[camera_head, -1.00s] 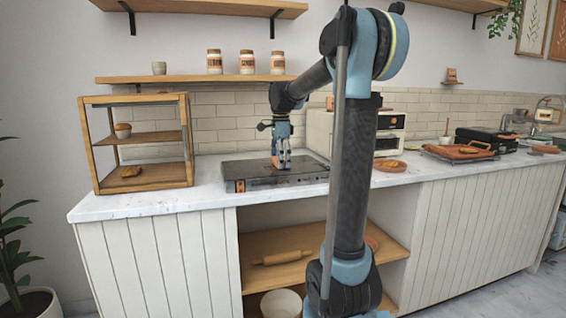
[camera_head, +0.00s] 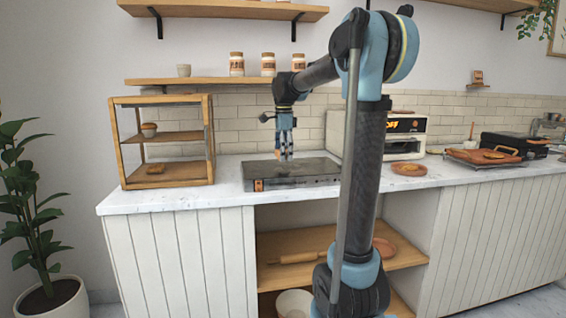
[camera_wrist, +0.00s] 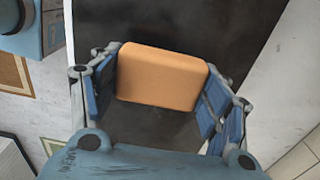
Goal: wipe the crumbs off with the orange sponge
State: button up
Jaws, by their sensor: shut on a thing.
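The orange sponge (camera_wrist: 160,77) is between the blue finger pads in the wrist view, held by both sides. My gripper (camera_head: 286,157) is shut on it. In the head view it points down over the rear part of a dark flat-topped appliance (camera_head: 315,170) on the counter. The appliance's black top also fills much of the wrist view (camera_wrist: 235,30). I cannot tell whether the sponge touches that top. No crumbs can be made out; any under the sponge are hidden.
A wooden display case (camera_head: 118,150) with pastries stands left on the white counter (camera_head: 225,190). A white oven (camera_head: 405,125) and a plate with a pastry (camera_head: 409,169) are to the right. A shelf with jars (camera_head: 160,81) hangs above.

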jog(key=shift+r, duration=2.4)
jog(key=shift+a, duration=0.15)
